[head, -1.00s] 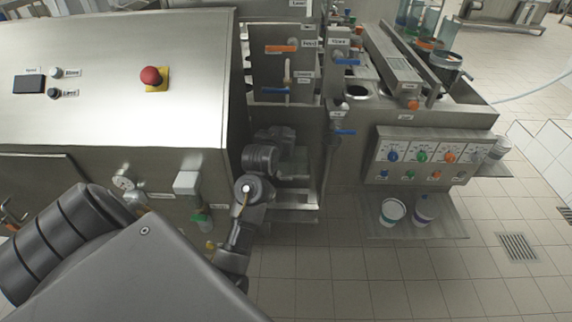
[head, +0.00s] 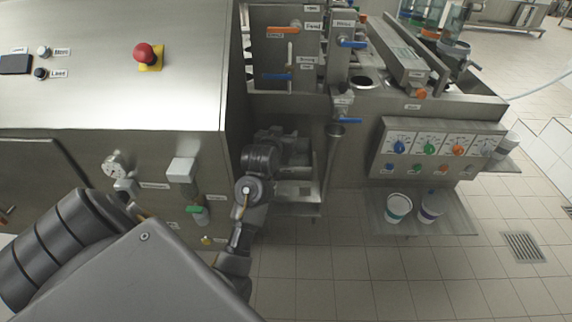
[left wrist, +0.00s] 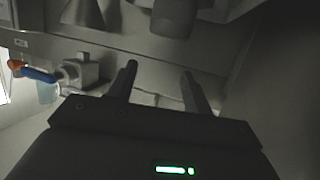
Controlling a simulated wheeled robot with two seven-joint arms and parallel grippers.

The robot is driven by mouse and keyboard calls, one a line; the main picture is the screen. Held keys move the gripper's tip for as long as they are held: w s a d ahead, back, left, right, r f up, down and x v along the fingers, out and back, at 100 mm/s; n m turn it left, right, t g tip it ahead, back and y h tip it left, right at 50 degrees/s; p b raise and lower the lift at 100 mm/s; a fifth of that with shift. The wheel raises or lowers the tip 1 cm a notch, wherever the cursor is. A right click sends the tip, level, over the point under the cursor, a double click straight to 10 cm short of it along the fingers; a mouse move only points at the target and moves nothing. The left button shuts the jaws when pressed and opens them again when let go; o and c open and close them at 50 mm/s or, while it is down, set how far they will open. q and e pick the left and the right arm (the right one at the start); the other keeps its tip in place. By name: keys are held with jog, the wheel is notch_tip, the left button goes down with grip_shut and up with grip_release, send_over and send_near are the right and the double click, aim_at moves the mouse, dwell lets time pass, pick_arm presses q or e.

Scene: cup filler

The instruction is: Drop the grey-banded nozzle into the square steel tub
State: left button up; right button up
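My left arm reaches into the open bay of the steel machine, and my left gripper (head: 296,150) is deep in it, small and partly hidden by the wrist. In the left wrist view, the gripper's two fingers (left wrist: 158,82) stand apart with nothing seen between them. A dark cylinder (left wrist: 172,18) and a cone-shaped fitting (left wrist: 84,12) hang beyond the fingertips. I cannot make out a grey band on either, so I cannot tell which is the nozzle. A square-edged steel tray or tub (head: 296,208) shows below the gripper; its inside is unclear. My right gripper is out of view.
A knob panel (head: 434,150) is further right, above a shelf (head: 455,224) with two white tubs (head: 398,207). A steel cabinet (head: 110,75) borders the bay's left.

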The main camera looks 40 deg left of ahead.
pick_arm(q)
jog(key=shift+o, duration=1.2)
jog(key=shift+f, duration=0.45)
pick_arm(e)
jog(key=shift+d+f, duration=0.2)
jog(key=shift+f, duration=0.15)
pick_arm(q)
jog(key=v, duration=1)
jog(key=shift+s+a, duration=0.15)
jog(key=shift+s, duration=0.3)
